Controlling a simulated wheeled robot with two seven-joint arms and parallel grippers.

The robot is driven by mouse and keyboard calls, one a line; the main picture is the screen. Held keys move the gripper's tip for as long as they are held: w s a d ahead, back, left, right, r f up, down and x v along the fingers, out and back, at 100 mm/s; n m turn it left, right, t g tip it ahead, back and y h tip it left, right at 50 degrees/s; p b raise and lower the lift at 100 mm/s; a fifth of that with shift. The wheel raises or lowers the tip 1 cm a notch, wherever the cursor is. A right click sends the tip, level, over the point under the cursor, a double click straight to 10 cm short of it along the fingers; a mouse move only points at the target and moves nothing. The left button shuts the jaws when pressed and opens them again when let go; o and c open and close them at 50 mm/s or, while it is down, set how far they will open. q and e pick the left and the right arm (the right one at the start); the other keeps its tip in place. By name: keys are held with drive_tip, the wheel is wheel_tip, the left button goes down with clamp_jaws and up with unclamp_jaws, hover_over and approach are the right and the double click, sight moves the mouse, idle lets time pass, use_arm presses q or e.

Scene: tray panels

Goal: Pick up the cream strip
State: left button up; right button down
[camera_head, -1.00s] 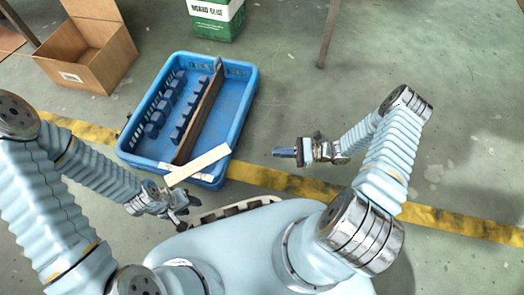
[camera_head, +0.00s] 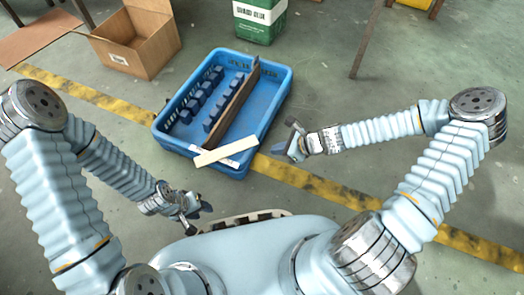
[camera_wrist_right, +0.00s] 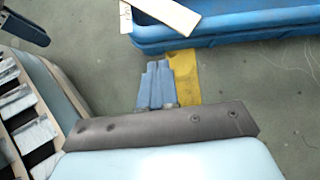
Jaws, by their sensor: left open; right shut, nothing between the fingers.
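The cream strip (camera_head: 226,151) lies slanted across the near rim of the blue tray (camera_head: 285,92). Part of it also shows at the top of the right wrist view (camera_wrist_right: 172,14). My right gripper (camera_head: 285,143) is shut and empty, just right of the tray's near right corner and apart from the strip's right end. Its closed blue fingers (camera_wrist_right: 156,84) point toward the tray in the wrist view. My left gripper (camera_head: 197,212) is open and empty, nearer my body, below the strip's left end. One of its fingers shows at the wrist view's top left (camera_wrist_right: 22,26).
The tray holds a long brown panel (camera_head: 232,108) upright and rows of dark blue blocks (camera_head: 197,97). A cardboard box (camera_head: 135,42) and a green and white container (camera_head: 259,20) stand behind. A dark slotted rack (camera_head: 243,220) is by my body.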

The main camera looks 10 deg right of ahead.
drive_tip(key=b+x, duration=0.1)
drive_tip(key=x, duration=0.2)
drive_tip(key=b+x, duration=0.1)
drive_tip(key=x, duration=0.3)
drive_tip(key=a+r+b+x, duration=0.1)
drive_tip(key=x, duration=0.3)
drive_tip(key=shift+w+d, duration=0.1)
drive_tip(key=shift+w, duration=0.1)
use_arm(q)
wheel_tip(320, 180, down, 4)
drive_tip(key=shift+w+r, duration=0.1)
use_arm(e)
drive_tip(key=shift+w+a+r, duration=0.1)
drive_tip(key=shift+w+a, duration=0.4)
drive_tip(key=shift+a, duration=0.15)
